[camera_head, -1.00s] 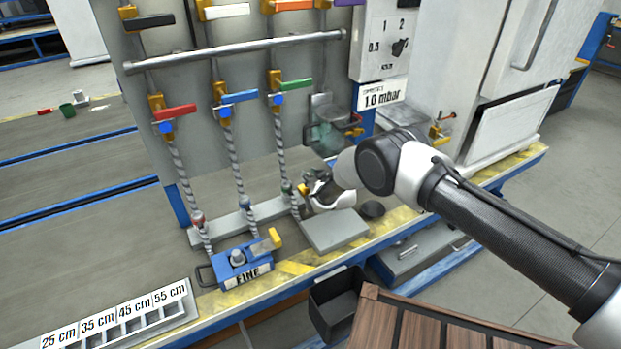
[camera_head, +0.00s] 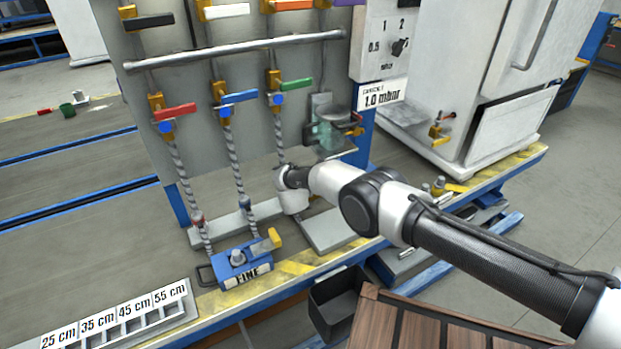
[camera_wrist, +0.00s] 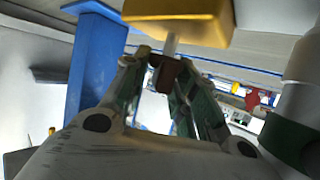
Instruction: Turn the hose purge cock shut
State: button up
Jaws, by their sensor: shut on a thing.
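In the wrist view, a brass-yellow body (camera_wrist: 185,22) hangs at the top with a short pale stem (camera_wrist: 171,45) below it. I take it for the purge cock. A small dark red-brown handle piece (camera_wrist: 164,76) sits under the stem, between the fingertips of my gripper (camera_wrist: 160,66). My gripper is shut on this handle. The handle's exact angle is hard to tell. In the head view, my wrist covers the cock and the fingertips, at the foot of the right-hand hose below the green-levered valve (camera_head: 294,86).
A pale upright with a green collar (camera_wrist: 292,140) stands close right in the wrist view; a blue post (camera_wrist: 98,70) stands left. In the head view, the blue FINE block (camera_head: 240,262), a grey plate (camera_head: 325,230) and a dark bin (camera_head: 335,300) are nearby.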

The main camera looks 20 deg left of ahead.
jog(key=shift+r+m+h, duration=0.1)
jog(key=shift+m+h, duration=0.2)
jog(key=o, duration=0.7)
jog(key=v, duration=1.2)
